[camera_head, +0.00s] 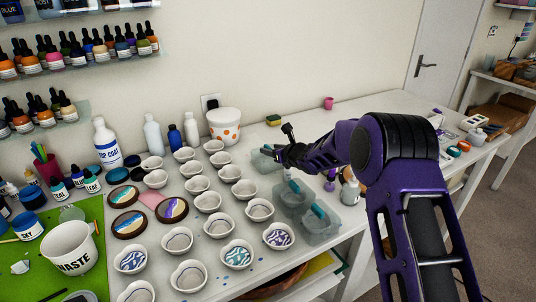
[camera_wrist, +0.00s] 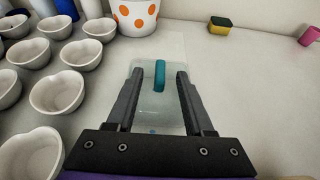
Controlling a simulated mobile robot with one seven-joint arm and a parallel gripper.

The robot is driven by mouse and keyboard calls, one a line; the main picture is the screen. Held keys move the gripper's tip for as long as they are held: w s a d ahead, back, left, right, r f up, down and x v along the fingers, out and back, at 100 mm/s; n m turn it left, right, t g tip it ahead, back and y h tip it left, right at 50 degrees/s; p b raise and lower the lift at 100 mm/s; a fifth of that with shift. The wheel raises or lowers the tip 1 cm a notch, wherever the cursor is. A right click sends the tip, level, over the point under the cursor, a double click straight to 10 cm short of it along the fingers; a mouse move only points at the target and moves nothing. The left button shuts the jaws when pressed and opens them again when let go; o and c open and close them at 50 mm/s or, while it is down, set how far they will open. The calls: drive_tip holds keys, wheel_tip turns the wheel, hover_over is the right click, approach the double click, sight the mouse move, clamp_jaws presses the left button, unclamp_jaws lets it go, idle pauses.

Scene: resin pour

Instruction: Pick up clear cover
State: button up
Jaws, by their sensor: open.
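A clear cover (camera_wrist: 158,103) with a teal handle (camera_wrist: 160,74) stands on the white table in the wrist view. My gripper (camera_wrist: 160,70) is open, with one finger on each side of the cover and the handle between the fingertips. I cannot tell whether the fingers touch the cover. In the head view the cover (camera_head: 262,161) is partly hidden by my gripper (camera_head: 270,152). Two more clear covers with teal handles, a nearer one (camera_head: 320,227) and a farther one (camera_head: 293,196), stand closer to the table's front edge.
Several white bowls (camera_wrist: 58,91) stand left of the cover. An orange-dotted white bucket (camera_head: 224,125) is behind it. A yellow-green sponge (camera_wrist: 220,25) and a pink cup (camera_head: 328,103) stand near the wall.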

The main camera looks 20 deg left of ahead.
drive_tip(key=shift+w+a+f, duration=0.1)
drive_tip(key=shift+w+a, duration=0.05)
clamp_jaws()
idle(0.5)
